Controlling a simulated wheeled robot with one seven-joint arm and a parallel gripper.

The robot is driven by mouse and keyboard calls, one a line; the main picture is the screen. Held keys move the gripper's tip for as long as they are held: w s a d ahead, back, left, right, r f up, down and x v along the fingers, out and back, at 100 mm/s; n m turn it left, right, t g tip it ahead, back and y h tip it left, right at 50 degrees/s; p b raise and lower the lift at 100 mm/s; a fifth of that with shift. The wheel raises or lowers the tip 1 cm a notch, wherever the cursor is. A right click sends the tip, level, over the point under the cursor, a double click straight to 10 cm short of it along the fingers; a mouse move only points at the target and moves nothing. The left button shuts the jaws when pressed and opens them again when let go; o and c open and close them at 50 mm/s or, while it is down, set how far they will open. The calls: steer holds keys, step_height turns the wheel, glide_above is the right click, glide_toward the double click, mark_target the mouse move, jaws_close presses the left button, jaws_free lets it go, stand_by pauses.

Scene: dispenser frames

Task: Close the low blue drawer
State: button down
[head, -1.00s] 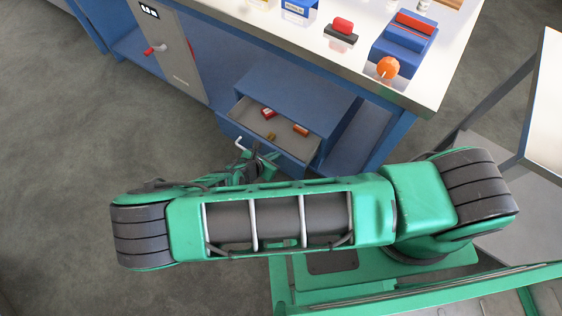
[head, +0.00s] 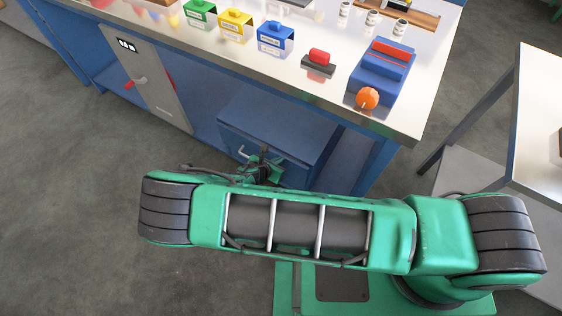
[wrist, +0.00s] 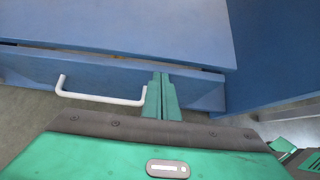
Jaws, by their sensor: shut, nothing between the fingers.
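The low blue drawer (wrist: 110,80) has a white bar handle (wrist: 100,92) on its front. In the wrist view its front sits almost against the blue cabinet (wrist: 130,25), with a thin dark gap along the top edge. In the head view the drawer front (head: 230,143) and handle (head: 243,152) show beyond my arm; no drawer interior shows. My gripper (wrist: 161,76) is shut and empty, its fingertips at the drawer front just right of the handle. It shows partly in the head view (head: 262,160), and my arm hides the area below it.
The workbench (head: 330,92) above carries a blue device with an orange knob (head: 367,98), a red-topped block (head: 319,60) and coloured holders (head: 275,38). A grey panel with a red handle (head: 135,82) stands left. A side table (head: 535,120) is at right. Floor at left is clear.

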steer(key=shift+w+d+r, duration=0.1)
steer(key=shift+w+d, duration=0.2)
steer(key=shift+w, duration=0.2)
steer(key=shift+s, duration=0.1)
steer(key=s+a+r, duration=0.6)
steer(key=s, duration=0.4)
steer(key=shift+s+r, duration=0.25)
steer(key=shift+s, duration=0.1)
